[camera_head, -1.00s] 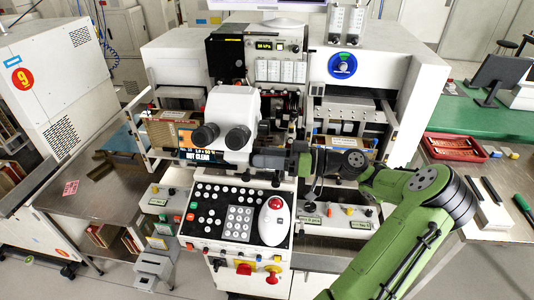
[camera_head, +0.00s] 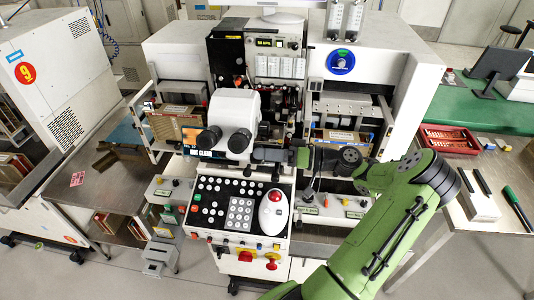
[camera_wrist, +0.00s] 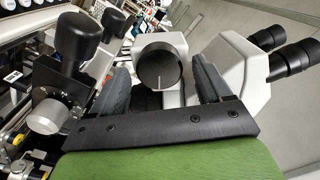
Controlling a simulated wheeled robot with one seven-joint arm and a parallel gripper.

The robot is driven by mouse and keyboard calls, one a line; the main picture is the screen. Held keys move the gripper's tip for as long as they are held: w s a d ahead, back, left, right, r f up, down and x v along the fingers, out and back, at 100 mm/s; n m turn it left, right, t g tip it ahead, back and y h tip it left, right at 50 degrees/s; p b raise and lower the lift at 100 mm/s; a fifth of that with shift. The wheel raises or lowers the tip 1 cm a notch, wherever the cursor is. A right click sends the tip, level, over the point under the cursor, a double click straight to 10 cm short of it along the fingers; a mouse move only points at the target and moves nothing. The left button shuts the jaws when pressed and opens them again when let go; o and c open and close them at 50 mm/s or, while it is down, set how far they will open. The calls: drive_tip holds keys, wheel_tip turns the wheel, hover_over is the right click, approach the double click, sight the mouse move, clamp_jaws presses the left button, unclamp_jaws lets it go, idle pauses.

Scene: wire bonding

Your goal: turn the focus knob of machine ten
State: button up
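A white microscope head (camera_head: 235,108) with two black eyepieces stands at the front of the middle machine (camera_head: 395,75). In the wrist view, a black round knob (camera_wrist: 160,69) with a white line on its face sticks out of the white microscope body (camera_wrist: 240,60). My gripper (camera_wrist: 160,78) has its two dark fingers apart, one on each side of this knob. Narrow gaps show between fingers and knob, and I see no clear contact. In the head view my gripper (camera_head: 268,154) is small and partly hidden, just right of the eyepieces. The machine's number is not readable.
Left of my fingers in the wrist view are a black-handled knob (camera_wrist: 77,36) and a silver dial (camera_wrist: 47,115), close by. A red tray (camera_head: 461,139) sits on the right bench.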

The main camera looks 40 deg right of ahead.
drive_tip(key=p+v, duration=0.1)
drive_tip(key=v, duration=1.4)
drive_tip(key=shift+s+d, duration=0.2)
drive_tip(key=shift+s, duration=0.1)
